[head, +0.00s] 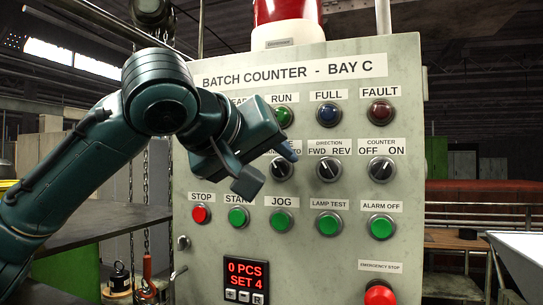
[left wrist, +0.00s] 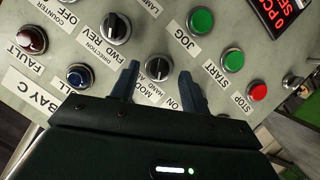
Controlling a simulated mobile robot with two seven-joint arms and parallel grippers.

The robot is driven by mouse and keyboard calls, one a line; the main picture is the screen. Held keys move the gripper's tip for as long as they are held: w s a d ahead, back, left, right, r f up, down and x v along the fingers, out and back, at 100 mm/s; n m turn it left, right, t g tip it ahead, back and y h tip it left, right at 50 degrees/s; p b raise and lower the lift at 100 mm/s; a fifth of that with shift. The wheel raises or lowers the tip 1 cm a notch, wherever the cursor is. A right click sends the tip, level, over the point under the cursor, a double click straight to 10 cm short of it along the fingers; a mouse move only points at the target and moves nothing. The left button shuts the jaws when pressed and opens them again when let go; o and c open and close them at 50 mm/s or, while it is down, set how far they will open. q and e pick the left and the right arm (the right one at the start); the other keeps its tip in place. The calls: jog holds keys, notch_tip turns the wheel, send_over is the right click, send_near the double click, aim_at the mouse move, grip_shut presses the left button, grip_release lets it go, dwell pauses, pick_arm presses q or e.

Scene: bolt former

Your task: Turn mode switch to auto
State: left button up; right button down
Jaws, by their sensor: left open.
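The mode switch (head: 281,169) is a round black knob on the grey panel, in the middle row left of the direction switch. It also shows in the left wrist view (left wrist: 158,68), with its HAND/AUTO label beside it. I cannot tell for sure which way its pointer is set. My left gripper (head: 268,168) is open and in front of the panel, partly covering the switch's label in the head view. In the left wrist view the two fingers (left wrist: 159,76) stand on either side of the knob, with gaps; contact is not visible. My right gripper is not in view.
The direction switch (head: 328,169) and counter switch (head: 381,169) sit to the right. Green buttons and a red stop button (head: 201,213) lie below, lamps above. A red emergency stop (head: 380,293) sticks out at lower right. A dark shelf (head: 95,225) is left of the panel.

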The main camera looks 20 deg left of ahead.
pick_arm(q)
jog(key=shift+w+d+f, duration=0.1)
jog(key=shift+w+f, duration=0.1)
jog(key=shift+w, duration=0.35)
jog(key=c, duration=1)
